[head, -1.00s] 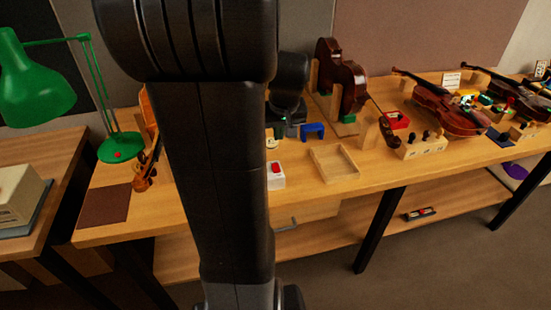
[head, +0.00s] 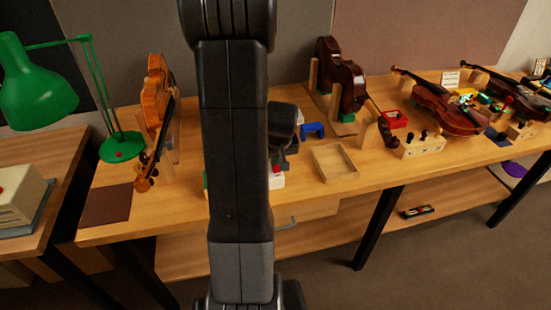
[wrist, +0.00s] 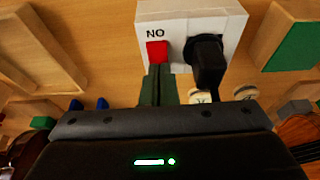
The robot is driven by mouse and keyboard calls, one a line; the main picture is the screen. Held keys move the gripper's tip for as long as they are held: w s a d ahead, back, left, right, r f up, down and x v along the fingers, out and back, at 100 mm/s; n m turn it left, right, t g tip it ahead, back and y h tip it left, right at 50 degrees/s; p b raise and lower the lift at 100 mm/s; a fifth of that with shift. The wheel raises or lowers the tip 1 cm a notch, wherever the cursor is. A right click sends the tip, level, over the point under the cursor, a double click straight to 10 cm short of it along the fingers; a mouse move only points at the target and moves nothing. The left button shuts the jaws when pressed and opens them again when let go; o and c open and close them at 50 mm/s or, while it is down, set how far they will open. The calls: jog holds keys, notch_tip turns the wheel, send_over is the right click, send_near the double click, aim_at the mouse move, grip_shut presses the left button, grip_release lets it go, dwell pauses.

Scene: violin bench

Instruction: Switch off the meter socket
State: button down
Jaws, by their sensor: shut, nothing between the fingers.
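The meter socket is a white box (wrist: 190,22) at the top middle of the wrist view. It carries a red switch (wrist: 157,52), with lettering above it that reads "NO" in this view, and a black plug (wrist: 207,62) to the right. My gripper (wrist: 160,72) is shut and empty, its fingertips just below the red switch in the picture. I cannot tell whether they touch it, or which way the switch is tipped. In the head view the socket (head: 277,182) is mostly hidden behind my arm.
On the bench, an empty wooden tray (head: 335,163) lies right of the socket, with a blue block (head: 312,130) behind it. A violin (head: 155,95) stands at left near the green lamp (head: 122,147). A brown mat (head: 104,208) lies at the front left.

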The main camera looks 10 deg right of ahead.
jog(key=shift+f, duration=0.2)
jog(key=shift+w+f+b, duration=0.1)
jog(key=shift+f+b, duration=0.1)
jog(key=shift+b, duration=0.3)
jog(key=shift+r, duration=0.1)
jog(key=shift+s, duration=0.2)
jog(key=shift+s+f, duration=0.2)
jog(key=shift+s, duration=0.55)
jog(key=shift+r, duration=0.1)
